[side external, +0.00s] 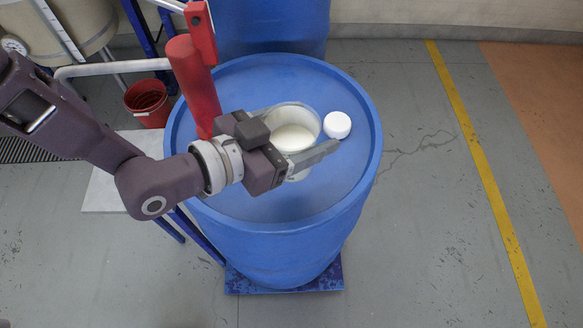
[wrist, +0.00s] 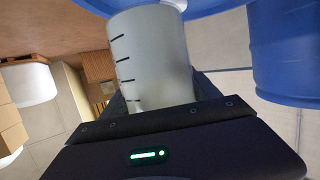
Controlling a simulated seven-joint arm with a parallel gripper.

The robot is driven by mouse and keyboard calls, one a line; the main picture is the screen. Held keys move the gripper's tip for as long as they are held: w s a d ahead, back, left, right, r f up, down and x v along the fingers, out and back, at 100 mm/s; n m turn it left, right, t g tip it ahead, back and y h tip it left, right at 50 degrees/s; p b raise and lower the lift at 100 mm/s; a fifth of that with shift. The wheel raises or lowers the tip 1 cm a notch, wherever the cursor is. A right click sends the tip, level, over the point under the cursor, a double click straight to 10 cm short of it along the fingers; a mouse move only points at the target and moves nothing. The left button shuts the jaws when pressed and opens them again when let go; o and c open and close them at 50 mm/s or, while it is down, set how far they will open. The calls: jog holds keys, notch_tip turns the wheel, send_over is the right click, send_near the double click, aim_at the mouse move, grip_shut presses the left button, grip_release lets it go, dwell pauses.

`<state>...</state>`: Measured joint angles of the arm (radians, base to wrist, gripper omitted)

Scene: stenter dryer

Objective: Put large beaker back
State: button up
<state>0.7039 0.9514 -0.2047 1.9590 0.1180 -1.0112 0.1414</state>
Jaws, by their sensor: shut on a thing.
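The large beaker (side external: 294,130) is translucent with whitish contents. It is at the top of the blue drum (side external: 250,195), near the middle of the lid. My gripper (side external: 300,155) is shut on the beaker, with a finger along its near side. In the wrist view the beaker (wrist: 150,55) stands between the fingers, with dark graduation marks on its wall. Its base is hidden behind my gripper, so I cannot tell whether it touches the lid.
A white cap (side external: 337,125) lies on the lid just right of the beaker. A red cylinder (side external: 193,85) rises at the lid's left edge. A second blue drum (side external: 270,28) stands behind. A red bucket (side external: 148,103) is at left. The lid's front right is clear.

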notch_tip(320, 180, down, 9)
jog(key=shift+f, duration=0.1)
jog(key=o, duration=1.9)
jog(key=shift+o, duration=0.2)
jog(key=shift+a, duration=0.15)
jog(key=v, duration=1.2)
